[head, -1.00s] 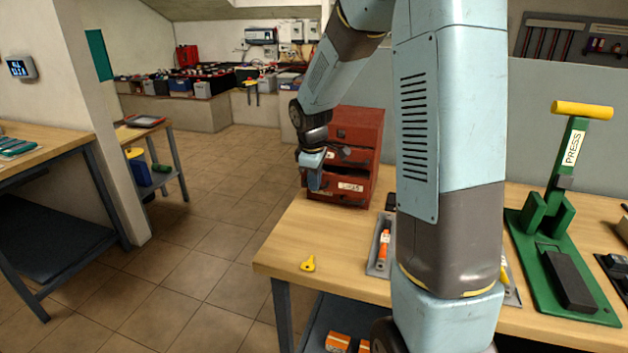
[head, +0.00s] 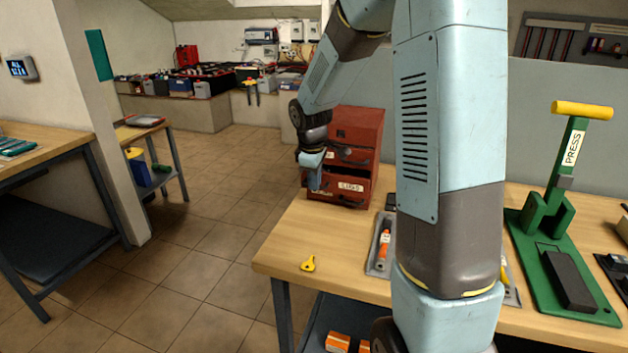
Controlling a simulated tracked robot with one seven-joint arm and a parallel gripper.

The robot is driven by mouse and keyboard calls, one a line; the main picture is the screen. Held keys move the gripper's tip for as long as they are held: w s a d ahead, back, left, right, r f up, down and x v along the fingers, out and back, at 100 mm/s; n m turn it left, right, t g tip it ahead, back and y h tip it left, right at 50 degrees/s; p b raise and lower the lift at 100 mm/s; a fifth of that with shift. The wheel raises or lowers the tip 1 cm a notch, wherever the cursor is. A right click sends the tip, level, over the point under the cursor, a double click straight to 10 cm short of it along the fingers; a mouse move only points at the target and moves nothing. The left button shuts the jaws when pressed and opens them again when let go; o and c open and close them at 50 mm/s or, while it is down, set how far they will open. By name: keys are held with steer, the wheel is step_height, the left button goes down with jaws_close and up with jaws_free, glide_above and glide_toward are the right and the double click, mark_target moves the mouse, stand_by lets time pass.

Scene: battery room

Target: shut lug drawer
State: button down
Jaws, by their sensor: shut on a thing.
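The red drawer cabinet (head: 358,125) stands at the back left of the workbench in the head view. Its bottom drawer (head: 352,189) carries a white label that seems to read "LUGS" and sticks out toward the front. My gripper (head: 314,183) is at the left part of that drawer's front, pointing down. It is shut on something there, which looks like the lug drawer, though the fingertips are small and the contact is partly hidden. My arm hides part of the bench to the right of the cabinet.
A green press (head: 560,225) stands at the right. Bare wood (head: 290,235) lies before the cabinet.

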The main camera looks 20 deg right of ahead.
stand_by(0.4)
steer(key=shift+w+d, duration=0.45)
steer(key=shift+w, duration=0.15)
steer(key=shift+w+d, duration=0.4)
steer(key=shift+w, duration=0.2)
steer(key=c, duration=1.5)
jaws_free()
steer(key=shift+o, duration=0.2)
steer(key=shift+s, duration=0.1)
step_height(320, 180, up, 14)
steer(key=s+a, duration=0.1)
steer(key=shift+s+a+f, duration=0.2)
steer(key=shift+s, duration=0.2)
steer(key=shift+c, duration=0.4)
